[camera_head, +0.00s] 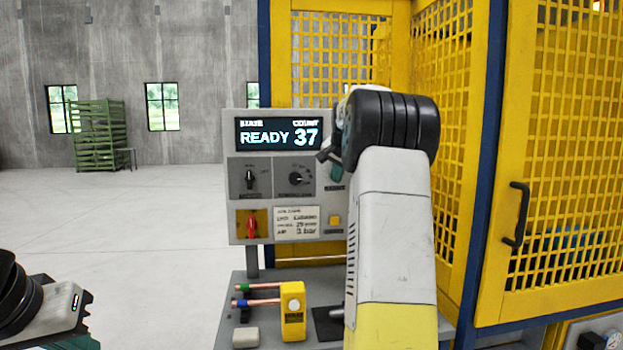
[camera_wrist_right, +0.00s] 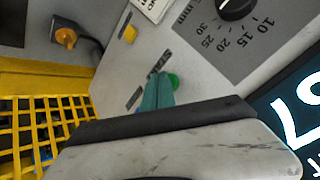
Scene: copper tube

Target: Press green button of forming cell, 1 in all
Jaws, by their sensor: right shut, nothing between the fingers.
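The forming cell's grey control panel (camera_head: 235,190) stands in the middle of the head view. Its display (camera_head: 278,134) reads READY and 37. The green button (camera_wrist_right: 174,80) shows in the wrist view, partly covered by the teal fingers of my right gripper (camera_wrist_right: 160,78). In the head view my right arm hides that part of the panel, and only a teal bit of the right gripper (camera_head: 333,168) shows. The right gripper is shut and empty, its tips right at the button; I cannot tell whether they touch it.
The panel carries a red switch (camera_head: 251,225), black knobs and a yellow button (camera_head: 335,220). Below, a yellow block (camera_head: 293,312) with copper tubes stands on a grey shelf (camera_head: 228,305). Yellow mesh guarding (camera_head: 442,120) rises at right.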

